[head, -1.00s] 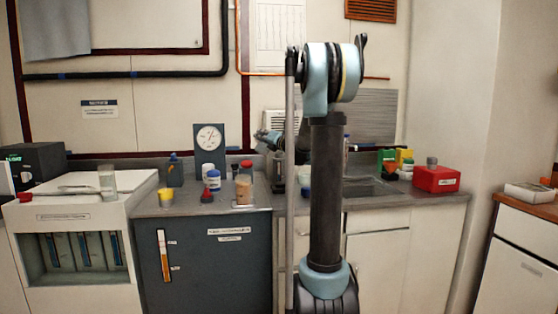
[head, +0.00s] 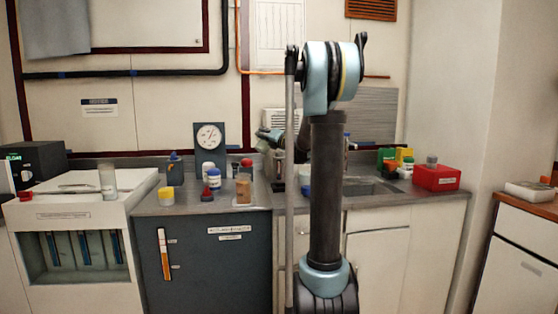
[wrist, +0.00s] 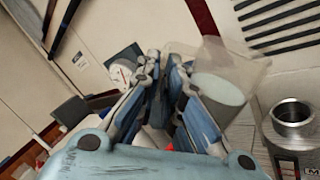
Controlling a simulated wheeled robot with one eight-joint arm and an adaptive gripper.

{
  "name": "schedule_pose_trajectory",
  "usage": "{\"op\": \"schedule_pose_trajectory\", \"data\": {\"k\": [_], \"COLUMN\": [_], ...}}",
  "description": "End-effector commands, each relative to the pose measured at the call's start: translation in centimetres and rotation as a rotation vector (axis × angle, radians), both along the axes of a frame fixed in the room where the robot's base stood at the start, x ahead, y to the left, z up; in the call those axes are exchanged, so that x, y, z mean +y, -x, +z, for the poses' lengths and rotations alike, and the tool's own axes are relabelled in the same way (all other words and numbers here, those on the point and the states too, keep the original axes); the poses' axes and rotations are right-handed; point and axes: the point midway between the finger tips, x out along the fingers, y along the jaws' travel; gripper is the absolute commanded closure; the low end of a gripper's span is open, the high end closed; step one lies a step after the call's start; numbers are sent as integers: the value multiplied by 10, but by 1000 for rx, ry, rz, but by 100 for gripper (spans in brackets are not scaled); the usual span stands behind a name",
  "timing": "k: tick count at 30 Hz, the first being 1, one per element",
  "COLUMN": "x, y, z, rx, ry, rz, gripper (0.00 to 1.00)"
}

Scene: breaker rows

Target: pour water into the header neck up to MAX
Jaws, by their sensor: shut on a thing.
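My gripper (wrist: 164,66) is shut on a clear, see-through vessel (wrist: 218,88) at the right of its fingers in the wrist view. A pale grey-green body, seemingly water, fills its lower part; the fingers hide part of it. The header neck (wrist: 292,118), a round metal collar with a dark open mouth, stands at the right edge. A label starting with "M" (wrist: 313,168) is below it, cut off by the frame. The vessel is left of the neck, apart from it in the picture. In the head view my gripper (head: 270,136) is small and partly hidden behind my arm.
A dial gauge (head: 209,136) stands at the back of the counter. Several bottles and jars, a yellow cup (head: 166,196) and a brown jar (head: 243,188) stand before it. A red box (head: 436,178) is right of the sink. A glass cylinder (head: 108,182) stands on the white cabinet at left.

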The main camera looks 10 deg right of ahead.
Motion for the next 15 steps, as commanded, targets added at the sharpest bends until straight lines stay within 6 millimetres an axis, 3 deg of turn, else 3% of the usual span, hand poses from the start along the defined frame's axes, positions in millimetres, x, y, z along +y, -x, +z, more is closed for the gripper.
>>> {"op": "schedule_pose_trajectory", "data": {"k": [15], "x": [-3], "y": [-1], "z": [1], "rx": [22], "ry": [-53], "rz": [-1], "gripper": [100]}}
